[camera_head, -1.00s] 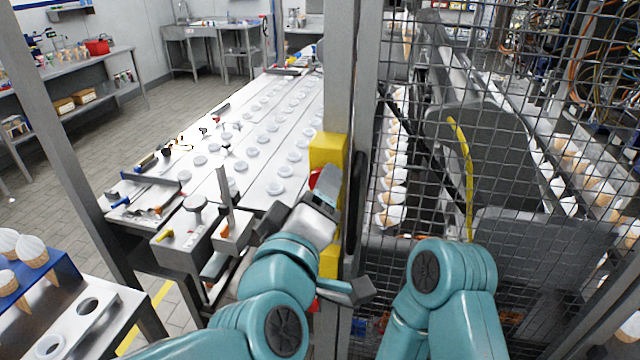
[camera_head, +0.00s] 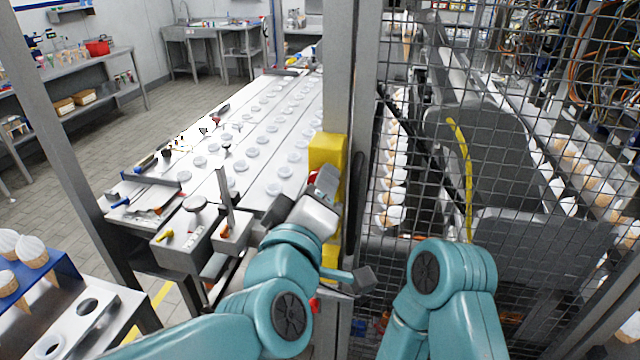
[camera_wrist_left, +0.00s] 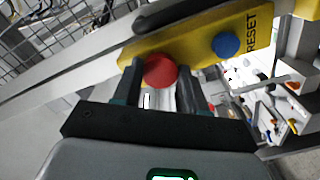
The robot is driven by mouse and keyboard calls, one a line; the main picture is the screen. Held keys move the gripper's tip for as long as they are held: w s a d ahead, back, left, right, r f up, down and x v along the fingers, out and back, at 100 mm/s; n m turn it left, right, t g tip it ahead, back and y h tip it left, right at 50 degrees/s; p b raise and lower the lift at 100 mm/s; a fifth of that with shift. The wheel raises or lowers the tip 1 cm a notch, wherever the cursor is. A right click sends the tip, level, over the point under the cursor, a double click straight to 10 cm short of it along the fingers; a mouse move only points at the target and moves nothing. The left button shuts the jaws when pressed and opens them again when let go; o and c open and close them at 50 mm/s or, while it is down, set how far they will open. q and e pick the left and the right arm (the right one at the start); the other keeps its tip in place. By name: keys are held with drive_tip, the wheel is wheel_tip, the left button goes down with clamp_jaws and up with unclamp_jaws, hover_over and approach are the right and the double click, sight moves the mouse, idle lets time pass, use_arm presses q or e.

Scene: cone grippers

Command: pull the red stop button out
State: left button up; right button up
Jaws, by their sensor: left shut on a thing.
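The red stop button (camera_wrist_left: 160,70) is a round red knob on a yellow control box (camera_wrist_left: 195,42). My left gripper (camera_wrist_left: 160,82) is shut on the button, with one dark finger on each side of it, in the left wrist view. In the head view the left gripper (camera_head: 325,183) is at the yellow box (camera_head: 327,152) on the grey post. Only a sliver of the red button (camera_head: 312,177) shows there; the gripper hides the rest. My right arm shows at the lower right, but its gripper cannot be made out.
A blue button (camera_wrist_left: 226,44) marked RESET sits on the same yellow box, close to the red one. A wire mesh fence (camera_head: 500,150) stands right of the post. A long metal conveyor table (camera_head: 245,185) with white lids and tools lies to the left.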

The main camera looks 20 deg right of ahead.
use_arm(q)
drive_tip(key=shift+s+a, duration=0.15)
drive_tip(key=shift+s, duration=0.1)
idle(0.4)
drive_tip(key=shift+s+f, duration=0.1)
drive_tip(key=shift+s, duration=0.05)
drive_tip(key=shift+s+a+f+b, duration=0.2)
drive_tip(key=shift+s+b, duration=0.1)
drive_tip(key=shift+b, duration=0.15)
idle(0.6)
drive_tip(key=o, duration=1)
drive_tip(key=shift+a+r, duration=0.1)
drive_tip(key=shift+r, duration=0.05)
drive_tip(key=v, duration=0.7)
drive_tip(key=shift+r+b, duration=0.15)
drive_tip(key=shift+b, duration=0.15)
drive_tip(key=shift+a, duration=0.15)
